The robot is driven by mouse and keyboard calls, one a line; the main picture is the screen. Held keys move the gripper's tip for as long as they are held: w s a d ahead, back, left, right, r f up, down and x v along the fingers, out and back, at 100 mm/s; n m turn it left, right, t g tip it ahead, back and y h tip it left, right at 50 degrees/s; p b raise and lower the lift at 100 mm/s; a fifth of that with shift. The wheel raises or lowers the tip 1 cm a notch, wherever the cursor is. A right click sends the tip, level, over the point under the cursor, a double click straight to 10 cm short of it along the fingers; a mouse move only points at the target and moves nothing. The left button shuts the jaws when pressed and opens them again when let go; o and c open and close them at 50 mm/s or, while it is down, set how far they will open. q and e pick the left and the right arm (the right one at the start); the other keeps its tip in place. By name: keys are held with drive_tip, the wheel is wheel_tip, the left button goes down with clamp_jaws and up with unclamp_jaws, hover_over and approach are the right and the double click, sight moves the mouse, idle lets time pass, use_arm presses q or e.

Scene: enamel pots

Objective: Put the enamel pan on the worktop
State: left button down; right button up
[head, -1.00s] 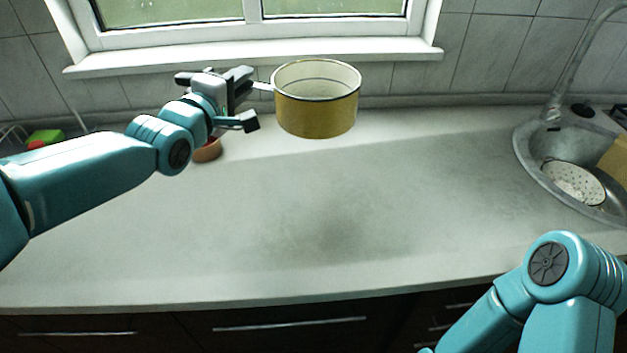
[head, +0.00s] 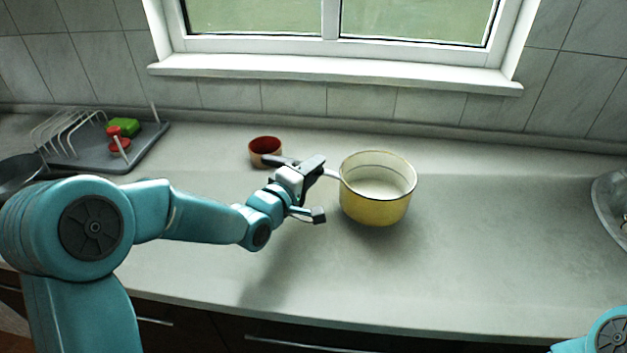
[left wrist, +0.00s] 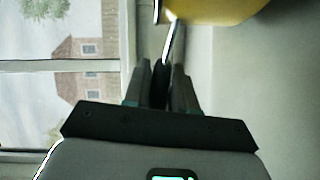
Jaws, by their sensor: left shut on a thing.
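The yellow enamel pan (head: 375,208) has a white inside and is upright in the head view. Its base looks on or very close above the worktop (head: 480,250); I cannot tell which. My left gripper (head: 318,188) is shut on the pan's handle (head: 331,173), to the left of the pan. In the left wrist view the fingers (left wrist: 163,82) close around the handle (left wrist: 174,42), and part of the yellow pan (left wrist: 205,10) shows at the top. Of my right arm only a piece shows at the lower right of the head view; its gripper is out of view.
A small terracotta bowl (head: 265,150) stands behind my left gripper. A grey dish rack (head: 148,142) with green and red things is at the back left, near a dark pan (head: 18,172). The sink (head: 608,205) is at the right edge. The worktop right of the pan is clear.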

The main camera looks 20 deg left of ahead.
use_arm(q)
drive_tip(key=shift+f, duration=1.45)
drive_tip(key=shift+w+f, duration=0.1)
drive_tip(key=shift+f, duration=0.05)
drive_tip(key=c, duration=0.9)
unclamp_jaws()
drive_tip(key=shift+a, duration=0.1)
drive_tip(key=b+v, duration=0.1)
drive_tip(key=v, duration=1.1)
